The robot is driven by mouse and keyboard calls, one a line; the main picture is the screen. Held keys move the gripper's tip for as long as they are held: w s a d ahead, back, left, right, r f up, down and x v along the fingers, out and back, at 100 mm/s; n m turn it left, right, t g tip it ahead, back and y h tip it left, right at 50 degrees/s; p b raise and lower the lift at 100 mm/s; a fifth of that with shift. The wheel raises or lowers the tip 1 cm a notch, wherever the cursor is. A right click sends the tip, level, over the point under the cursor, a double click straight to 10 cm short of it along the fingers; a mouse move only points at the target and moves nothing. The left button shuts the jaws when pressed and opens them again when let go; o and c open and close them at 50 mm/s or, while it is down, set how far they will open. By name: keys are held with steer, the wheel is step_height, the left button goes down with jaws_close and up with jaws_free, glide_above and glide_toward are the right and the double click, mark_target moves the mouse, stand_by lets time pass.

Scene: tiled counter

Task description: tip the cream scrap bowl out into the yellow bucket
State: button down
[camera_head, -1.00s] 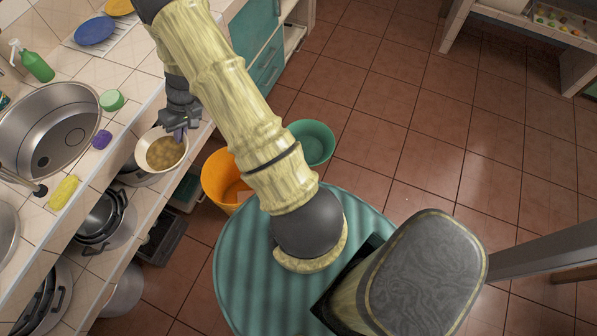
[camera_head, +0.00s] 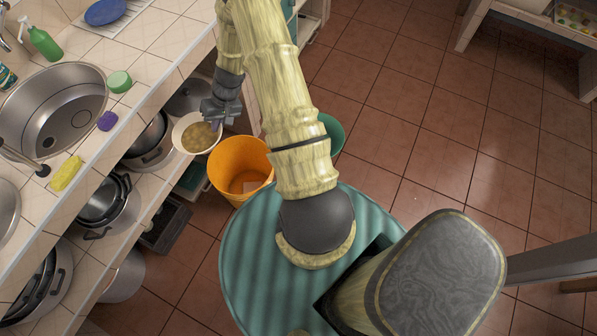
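The cream scrap bowl (camera_head: 183,146) holds brownish-yellow scraps (camera_head: 201,137) and is roughly upright. My gripper (camera_head: 214,123) is at the bowl's upper right rim and appears shut on it, holding it up in front of the counter edge. The yellow bucket (camera_head: 232,187), orange-yellow in colour, stands on the floor just below and to the right of the bowl in the picture. Its mouth is open, and a small pale patch shows inside near its bottom. My arm hides part of the area to the right of the bucket.
A green bucket (camera_head: 333,135) stands behind my arm, partly hidden. The tiled counter (camera_head: 150,72) with the sink (camera_head: 45,110) is at left, with pots (camera_head: 103,200) on the shelf below. Open floor (camera_head: 430,120) lies to the right.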

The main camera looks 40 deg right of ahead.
steer(key=s+d+f+m+t+h+b, duration=0.1)
steer(key=s+d+f+m+b, duration=0.3)
steer(key=f, duration=0.5)
steer(key=s+d+f+m+t+h+b, duration=0.1)
steer(key=d+f+m+b, duration=0.25)
steer(key=d+f, duration=0.45)
steer(key=s+d+f+m+t+h+b, duration=0.1)
steer(key=s+d+f+m+b, duration=0.25)
steer(key=f, duration=0.55)
steer(key=s+d+f+m+h+b, duration=0.1)
steer(key=s+f+m+b, duration=0.1)
steer(key=f, duration=0.5)
steer(key=s+d+f+m+h+b, duration=0.1)
steer(key=s+f+m+b, duration=0.2)
steer(key=f+b, duration=0.3)
steer(key=s+d+f+m+h+b, duration=0.2)
steer(key=f+m+b, duration=0.2)
steer(key=f, duration=0.3)
steer(key=shift+s+f+m+b, duration=0.2)
steer(key=shift+f+m+b, duration=0.15)
steer(key=shift+m, duration=0.05)
steer(key=shift+a+r, duration=0.1)
